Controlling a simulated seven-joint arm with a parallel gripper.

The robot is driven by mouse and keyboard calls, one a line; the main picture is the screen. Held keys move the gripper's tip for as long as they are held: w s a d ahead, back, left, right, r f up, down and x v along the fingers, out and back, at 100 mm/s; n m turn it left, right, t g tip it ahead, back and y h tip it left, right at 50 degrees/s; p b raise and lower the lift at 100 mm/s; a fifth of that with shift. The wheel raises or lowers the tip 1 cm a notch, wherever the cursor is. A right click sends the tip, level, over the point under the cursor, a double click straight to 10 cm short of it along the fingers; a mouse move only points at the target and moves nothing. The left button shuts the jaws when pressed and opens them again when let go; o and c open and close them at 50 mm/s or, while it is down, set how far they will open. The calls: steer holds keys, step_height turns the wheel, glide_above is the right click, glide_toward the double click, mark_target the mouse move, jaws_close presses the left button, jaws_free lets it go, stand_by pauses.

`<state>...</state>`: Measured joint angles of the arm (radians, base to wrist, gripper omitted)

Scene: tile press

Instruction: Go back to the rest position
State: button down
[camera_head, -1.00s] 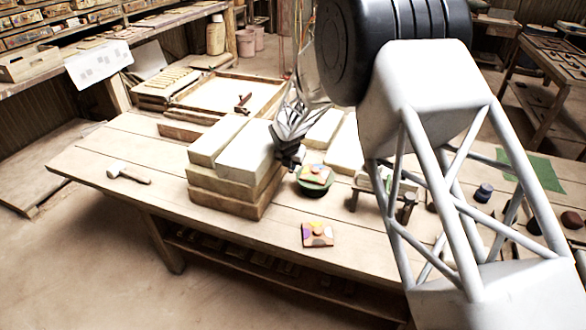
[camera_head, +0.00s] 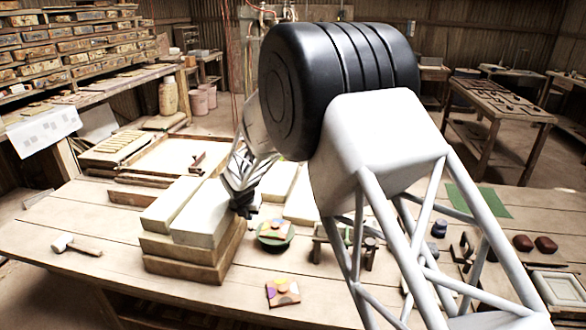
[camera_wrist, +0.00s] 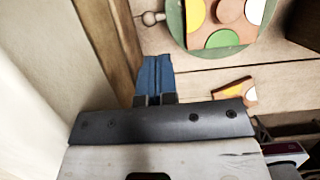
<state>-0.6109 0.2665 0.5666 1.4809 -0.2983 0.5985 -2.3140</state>
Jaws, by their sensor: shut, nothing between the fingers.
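My gripper (camera_head: 243,210) hangs beside the right side of the stacked pale blocks (camera_head: 200,228), above the worktable (camera_head: 70,225). In the wrist view its blue fingertips (camera_wrist: 154,75) are together with nothing between them. A colourful patterned tile with a knob lies on a round green stand (camera_head: 276,243), to the right of my gripper; the stand also shows at the top of the wrist view (camera_wrist: 215,48), apart from the fingers. A second patterned tile (camera_head: 283,292) lies on the table nearer the front, and part of it shows in the wrist view (camera_wrist: 236,91).
The block stack stands close to my gripper on its left. A mallet (camera_head: 76,245) lies at the table's left. A shallow tray (camera_head: 160,155) is behind. A small wooden stand (camera_head: 345,240), dark pots (camera_head: 439,229) and a green mat (camera_head: 480,200) are to the right, partly behind my arm.

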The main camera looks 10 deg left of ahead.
steer(key=s+d+r+m, duration=0.55)
steer(key=d+r, duration=0.25)
steer(key=d, duration=0.3)
steer(key=s+d+r+m, duration=0.5)
steer(key=d+r+m, duration=0.25)
steer(key=d, duration=0.35)
steer(key=s+d+r+m, duration=0.5)
steer(key=d+r, duration=0.3)
steer(key=d, duration=0.3)
steer(key=s+d+m, duration=0.5)
steer(key=s+m, duration=0.1)
steer(key=s, duration=0.4)
steer(key=s+d+r+m, duration=0.1)
steer(key=s+d+m, duration=0.5)
steer(key=s, duration=0.4)
steer(key=s+d+r+m, duration=0.1)
steer(key=s+d+m, duration=0.5)
steer(key=s, duration=0.5)
steer(key=shift+g, duration=0.4)
